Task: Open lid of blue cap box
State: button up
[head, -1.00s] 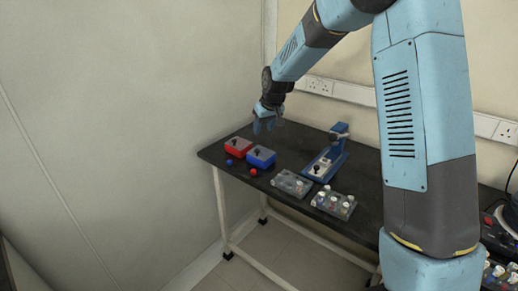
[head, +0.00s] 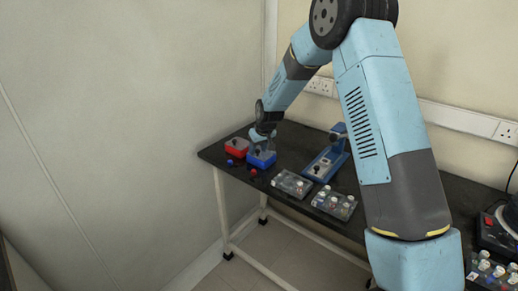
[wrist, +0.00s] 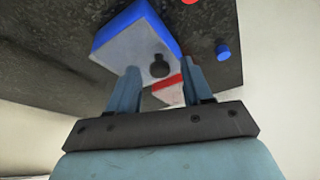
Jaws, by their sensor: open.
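The blue cap box (head: 262,159) stands on the dark table beside the red box. In the wrist view the blue box (wrist: 122,42) shows a pale lid with a dark round knob (wrist: 159,66). My gripper (head: 262,142) is just above the blue box in the head view. In the wrist view my gripper (wrist: 160,82) is open, with the knob showing between its two fingers. I cannot tell whether the fingers are level with the knob. The lid lies on the box.
The red box (head: 236,148) is close on the left. A blue cap (head: 230,162) and a red cap (head: 253,172) lie in front. A blue device (head: 326,160) and two trays of vials (head: 291,184) (head: 334,202) are to the right. A wall stands at left.

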jog(key=shift+c, duration=0.3)
grip_shut()
dwell(0.3)
